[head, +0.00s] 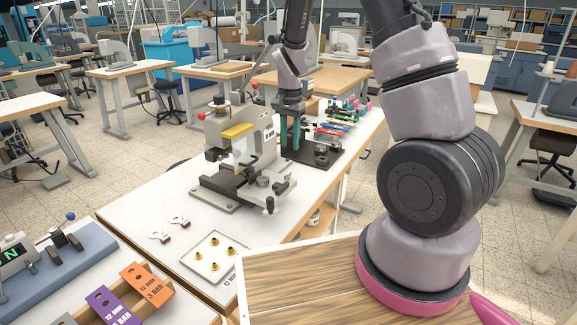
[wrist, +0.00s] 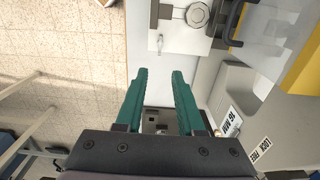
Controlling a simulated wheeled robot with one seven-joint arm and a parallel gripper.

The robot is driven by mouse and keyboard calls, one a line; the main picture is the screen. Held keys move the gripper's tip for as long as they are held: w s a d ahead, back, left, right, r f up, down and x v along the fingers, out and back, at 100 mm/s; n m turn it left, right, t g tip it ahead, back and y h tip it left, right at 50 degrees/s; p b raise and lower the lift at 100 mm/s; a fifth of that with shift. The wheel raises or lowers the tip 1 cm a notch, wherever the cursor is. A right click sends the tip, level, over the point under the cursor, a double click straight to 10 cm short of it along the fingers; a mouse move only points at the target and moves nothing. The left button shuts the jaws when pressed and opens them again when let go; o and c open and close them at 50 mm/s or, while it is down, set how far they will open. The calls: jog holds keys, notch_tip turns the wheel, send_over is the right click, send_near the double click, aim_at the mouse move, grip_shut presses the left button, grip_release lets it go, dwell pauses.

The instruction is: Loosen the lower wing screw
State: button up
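The stamping machine (head: 240,140) stands on the white table, with a grey body, a yellow plate and a red knob. I cannot surely pick out the lower wing screw in either view. My gripper (head: 290,148) points down beside the machine's right side in the head view. In the wrist view my gripper (wrist: 158,72) shows two teal fingers spread apart, with nothing between their tips. A small metal part (wrist: 155,127) shows deeper between the fingers, too small to name. The machine's side carries a "16 MM" label (wrist: 230,121) and a "LOCK FREE" label (wrist: 260,149), right of the fingers.
Coloured tools (head: 335,126) lie behind my gripper.

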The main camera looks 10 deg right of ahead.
aim_at(288, 176)
notch_tip(288, 176, down, 10)
dwell(0.4)
grip_shut()
